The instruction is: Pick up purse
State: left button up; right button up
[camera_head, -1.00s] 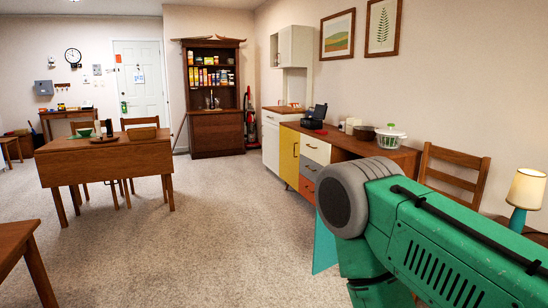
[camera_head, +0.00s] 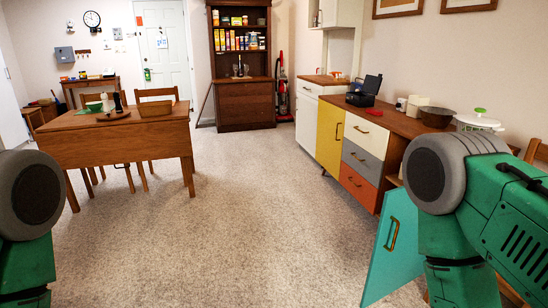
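I cannot make out a purse for certain in the head view. A dark open-topped item (camera_head: 370,90) stands on the long sideboard at the right, but I cannot tell what it is. Green and grey links of my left arm show at the left edge and of my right arm at the right. Both grippers are out of the frame.
A drop-leaf table (camera_head: 118,144) with a basket (camera_head: 155,109) stands at left with chairs. A brown hutch (camera_head: 246,108) stands at the back. The sideboard (camera_head: 357,157) lines the right wall, its turquoise door (camera_head: 390,250) swung open. The middle carpet (camera_head: 270,210) is clear.

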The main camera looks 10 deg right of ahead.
aim_at(375, 112)
jog(key=i+u, duration=0.3)
jog(key=i, duration=1.7)
jog(key=i+l+z, duration=0.15)
jog(key=i+z, duration=0.2)
jog(key=i, duration=0.15)
jog(key=i+z, duration=0.4)
jog(key=i+j+z, duration=0.2)
jog(key=i+z, duration=0.15)
jog(key=i, duration=0.3)
jog(key=i+j+z, duration=0.35)
jog(key=i+l, duration=0.05)
jog(key=i, duration=0.1)
